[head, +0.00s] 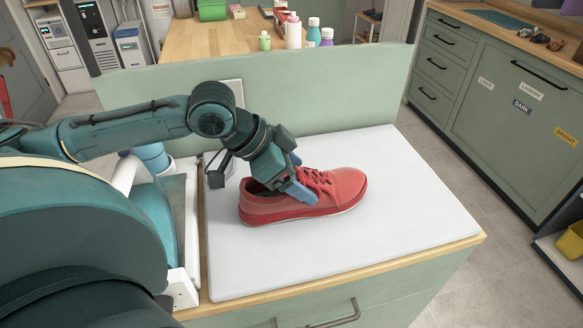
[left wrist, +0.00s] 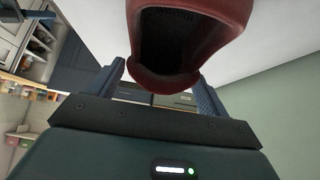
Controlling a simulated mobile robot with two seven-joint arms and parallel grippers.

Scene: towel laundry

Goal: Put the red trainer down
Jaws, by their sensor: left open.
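The red trainer (head: 342,187) sits upright on the white worktop (head: 400,235), its toe pointing right and its sole against the surface. My left gripper (head: 302,180) is over the middle of the trainer, with one blue finger in front of its near side. The jaws are open. In the left wrist view the trainer's dark opening and red collar (left wrist: 165,82) are just ahead of the open fingers (left wrist: 160,76). The gripper hides part of the trainer's opening in the head view. My right gripper is not in view.
A green panel (head: 345,90) rises behind the worktop. The worktop is clear right of the trainer.

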